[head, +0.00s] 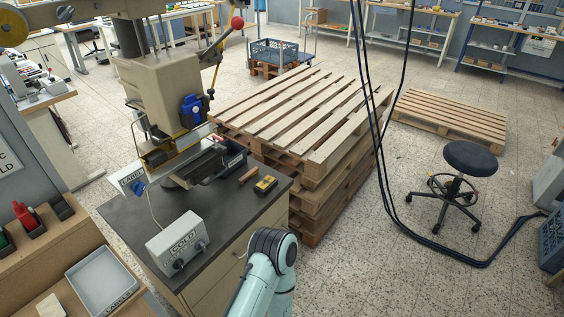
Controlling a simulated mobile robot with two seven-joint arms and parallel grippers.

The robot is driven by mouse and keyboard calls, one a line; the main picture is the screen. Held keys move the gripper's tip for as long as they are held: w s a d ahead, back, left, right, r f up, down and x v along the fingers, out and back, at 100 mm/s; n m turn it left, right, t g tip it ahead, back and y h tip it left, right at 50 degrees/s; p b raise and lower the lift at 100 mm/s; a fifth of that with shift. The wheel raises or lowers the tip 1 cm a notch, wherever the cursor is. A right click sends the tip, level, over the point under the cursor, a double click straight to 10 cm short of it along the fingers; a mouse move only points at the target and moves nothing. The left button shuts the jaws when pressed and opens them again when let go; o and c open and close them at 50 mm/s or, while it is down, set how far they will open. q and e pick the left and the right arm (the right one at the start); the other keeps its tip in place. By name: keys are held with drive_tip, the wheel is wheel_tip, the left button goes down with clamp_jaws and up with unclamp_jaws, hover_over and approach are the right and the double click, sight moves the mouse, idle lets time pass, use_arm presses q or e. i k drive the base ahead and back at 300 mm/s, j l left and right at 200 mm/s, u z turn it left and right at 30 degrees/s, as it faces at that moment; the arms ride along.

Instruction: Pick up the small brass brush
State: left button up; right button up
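A small brown wooden-handled item (248,175) lies on the dark top of the cabinet (222,207), near its back right part. It looks like a small brush, but it is too small to make out bristles or brass. A yellow and black item (265,185) lies just to its right and nearer to me. Part of one of my arms, teal with a dark joint, rises at the bottom middle in front of the cabinet. Neither of my grippers shows in the head view.
A foil stamping press (160,85) stands on the cabinet, with a black bin (234,160) beside it. A grey control box (178,243) sits near the front. Stacked pallets (310,140) stand behind. A stool (467,165) and hanging cables (378,130) are at right.

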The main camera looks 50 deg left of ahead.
sight(251, 174)
drive_tip(key=i+u, duration=0.15)
drive_tip(key=i, duration=0.65)
drive_tip(key=i+l+u, duration=0.15)
drive_tip(key=i, duration=0.6)
